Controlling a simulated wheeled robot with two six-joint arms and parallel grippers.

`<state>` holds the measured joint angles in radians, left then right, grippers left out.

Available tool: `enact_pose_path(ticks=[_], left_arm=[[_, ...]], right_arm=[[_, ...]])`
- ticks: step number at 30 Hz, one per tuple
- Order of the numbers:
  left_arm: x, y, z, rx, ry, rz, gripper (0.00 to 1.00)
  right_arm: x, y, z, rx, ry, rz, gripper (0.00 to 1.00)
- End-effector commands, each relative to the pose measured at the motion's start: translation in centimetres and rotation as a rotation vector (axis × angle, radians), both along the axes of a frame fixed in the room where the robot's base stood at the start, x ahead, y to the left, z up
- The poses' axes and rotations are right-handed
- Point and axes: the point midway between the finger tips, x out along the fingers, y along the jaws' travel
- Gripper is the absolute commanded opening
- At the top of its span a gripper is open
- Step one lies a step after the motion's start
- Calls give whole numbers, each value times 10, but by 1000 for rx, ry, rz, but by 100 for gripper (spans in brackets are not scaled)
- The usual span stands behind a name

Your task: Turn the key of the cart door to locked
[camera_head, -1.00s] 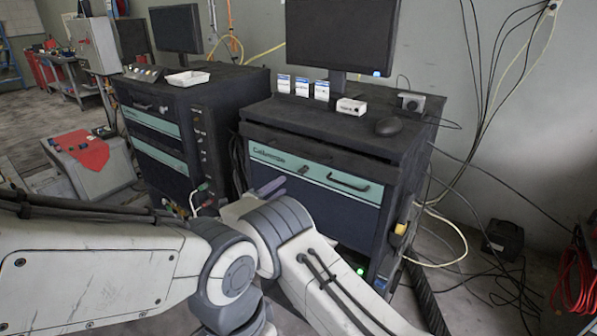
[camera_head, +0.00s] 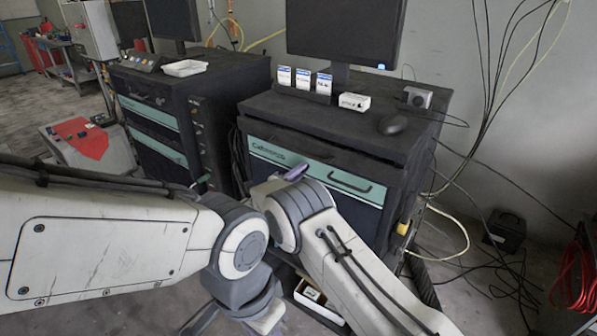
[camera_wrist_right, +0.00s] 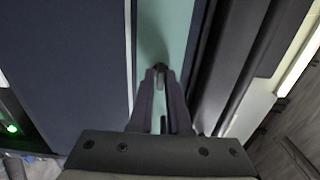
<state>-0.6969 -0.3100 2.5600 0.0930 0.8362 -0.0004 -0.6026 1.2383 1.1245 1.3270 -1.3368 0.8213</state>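The cart (camera_head: 282,108) stands ahead, with a teal strip (camera_head: 330,176) across its dark blue front. The key (camera_wrist_right: 159,76) is a small dark-grey piece in front of the teal strip in the wrist view. My right gripper (camera_wrist_right: 159,72) has its two purple fingertips at the key, one on either side. I cannot tell whether they press on it. In the head view the right gripper (camera_head: 297,172) shows only as a bit of purple above a white arm joint, and it hides the key. My left gripper is not in view.
A monitor (camera_head: 345,28), small boxes (camera_head: 353,101) and a mouse (camera_head: 392,124) are on the cart top. A dark handle (camera_head: 349,183) is right of the gripper. A second cart (camera_head: 160,97) stands left. Cables lie on the floor at right.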

Motion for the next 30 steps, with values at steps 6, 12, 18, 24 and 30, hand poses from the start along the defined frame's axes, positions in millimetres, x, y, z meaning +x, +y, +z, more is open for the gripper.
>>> enact_pose_path(ticks=[6,12,18,24,30], left_arm=[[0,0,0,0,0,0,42],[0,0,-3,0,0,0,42],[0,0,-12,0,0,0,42],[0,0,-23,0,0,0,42],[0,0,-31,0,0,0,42]], right_arm=[[0,2,0,-1,1,2,0],[0,3,-1,-21,15,3,0],[0,4,-3,-95,70,5,0],[0,5,-3,-225,165,6,0],[0,5,-2,-379,278,7,0]])
